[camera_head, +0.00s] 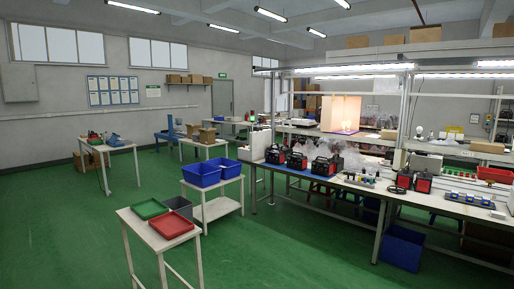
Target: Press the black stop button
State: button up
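I cannot make out a black stop button; anything that small is too fine to tell at this distance. Several black-and-red power station units stand on the long workbench (345,186) at the right, among them one unit (324,166) near the bench's front edge. Another unit (423,182) stands further right. A white cabinet (260,146) with a small red and green light (252,117) above it stands at the bench's left end. My gripper is not in view.
A white table with a green tray (150,209) and a red tray (172,225) stands in front. A cart (217,209) behind it holds blue bins (202,173). A blue bin (402,247) sits under the bench. The green floor (60,240) is clear at left and between cart and bench.

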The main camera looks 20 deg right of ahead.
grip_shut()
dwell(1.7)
